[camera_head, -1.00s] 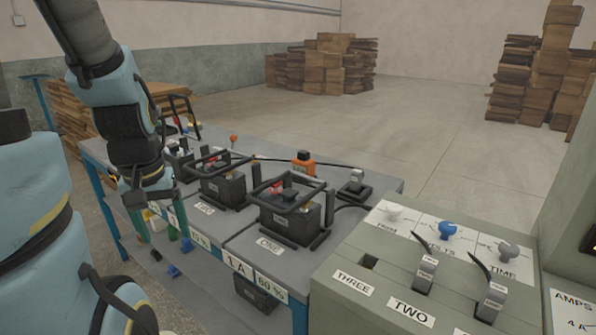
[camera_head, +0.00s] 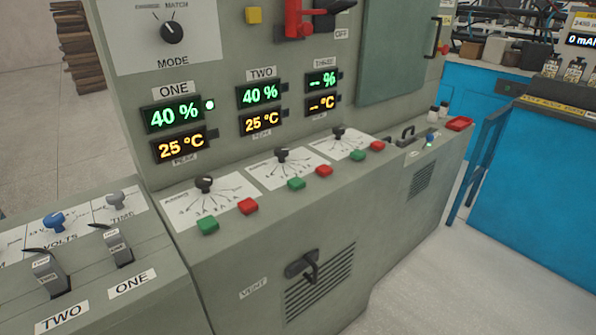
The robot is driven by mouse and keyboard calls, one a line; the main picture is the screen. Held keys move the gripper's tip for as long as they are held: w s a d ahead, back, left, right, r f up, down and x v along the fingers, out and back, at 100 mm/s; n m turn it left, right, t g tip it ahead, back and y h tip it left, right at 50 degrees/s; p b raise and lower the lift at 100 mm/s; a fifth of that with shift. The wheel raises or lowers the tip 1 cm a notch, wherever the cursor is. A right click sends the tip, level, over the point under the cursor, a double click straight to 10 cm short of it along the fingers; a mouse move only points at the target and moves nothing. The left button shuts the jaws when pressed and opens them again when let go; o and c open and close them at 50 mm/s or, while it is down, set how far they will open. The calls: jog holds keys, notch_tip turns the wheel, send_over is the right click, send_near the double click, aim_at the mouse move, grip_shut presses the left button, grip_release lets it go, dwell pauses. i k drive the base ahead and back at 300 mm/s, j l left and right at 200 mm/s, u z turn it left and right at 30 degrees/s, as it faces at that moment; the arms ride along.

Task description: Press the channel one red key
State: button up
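The channel one red key (camera_head: 248,206) is a small red block on the sloped ledge of the grey cabinet (camera_head: 235,265). A green key (camera_head: 208,225) sits to its left, and a black amps knob (camera_head: 204,184) stands behind them. Above is the display labelled ONE (camera_head: 174,115), reading 40 % and 25 °C, with a lit lamp (camera_head: 210,104) beside it. Further right along the ledge are two more red keys (camera_head: 324,171) (camera_head: 377,146), each beside a green key and a knob. My gripper is not in view now.
Lever switches (camera_head: 117,247) labelled ONE and TWO stand on the lower panel at left. A vent handle (camera_head: 303,267) sticks out from the cabinet front. A blue bench (camera_head: 535,160) stands at right; floor between is clear.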

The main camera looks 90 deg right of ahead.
aim_at(247, 206)
jog(key=z, duration=2.1)
jog(key=k+l+z, duration=0.25)
jog(key=k, duration=0.2)
jog(key=k+l+z, duration=0.2)
jog(key=k, duration=0.25)
jog(key=l, duration=0.1)
